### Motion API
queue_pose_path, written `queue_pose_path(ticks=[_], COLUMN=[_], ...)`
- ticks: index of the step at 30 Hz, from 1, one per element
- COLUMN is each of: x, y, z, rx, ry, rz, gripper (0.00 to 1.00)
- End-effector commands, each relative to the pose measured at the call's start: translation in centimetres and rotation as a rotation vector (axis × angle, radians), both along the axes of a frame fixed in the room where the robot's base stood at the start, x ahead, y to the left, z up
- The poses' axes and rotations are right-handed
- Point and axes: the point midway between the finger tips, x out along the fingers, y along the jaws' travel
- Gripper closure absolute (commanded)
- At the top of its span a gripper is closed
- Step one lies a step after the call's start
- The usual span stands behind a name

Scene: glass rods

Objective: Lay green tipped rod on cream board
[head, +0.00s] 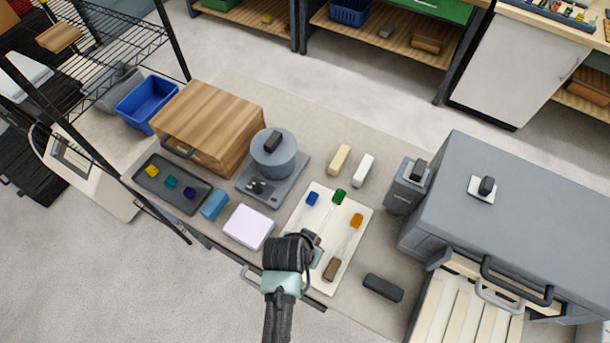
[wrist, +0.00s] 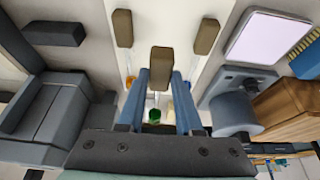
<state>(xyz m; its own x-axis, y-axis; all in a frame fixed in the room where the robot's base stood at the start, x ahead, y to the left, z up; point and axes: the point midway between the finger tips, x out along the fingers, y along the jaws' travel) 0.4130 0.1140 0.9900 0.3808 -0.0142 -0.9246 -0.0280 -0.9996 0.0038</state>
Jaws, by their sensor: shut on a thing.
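The cream board (head: 298,213) lies on the table in front of me. My gripper (head: 313,246) is over its left part and is shut on the brown handle (wrist: 161,60) of the green tipped rod. That rod's green tip (head: 339,196) is near the board's far edge and shows between my fingers in the wrist view (wrist: 154,115). I cannot tell whether the rod touches the board. An orange tipped rod (head: 357,220) lies on the right, its brown handle (head: 331,270) nearer me. A blue tipped rod (head: 312,198) lies on the left, its handle hidden by my gripper in the head view.
A lavender box (head: 248,228) and blue block (head: 215,205) stand left of the board. A grey device (head: 274,155) is beyond them. Cream (head: 340,160) and white blocks (head: 363,170) lie behind, a dark block (head: 382,288) at front right. A grey cabinet (head: 510,220) bounds the right.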

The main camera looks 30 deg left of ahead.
Motion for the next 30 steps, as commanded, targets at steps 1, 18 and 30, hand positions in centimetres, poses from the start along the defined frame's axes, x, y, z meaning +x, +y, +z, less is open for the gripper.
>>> queue_pose_path(ticks=[1, 18, 30], x=[0.0, 0.0, 0.0], y=[-0.2, -0.2, -0.2], z=[0.0, -3.3, -7.1], rx=[0.000, 0.000, 0.000], ry=[0.000, -0.001, -0.002], rz=[-0.004, -0.006, -0.006], gripper=[1.00, 1.00, 1.00])
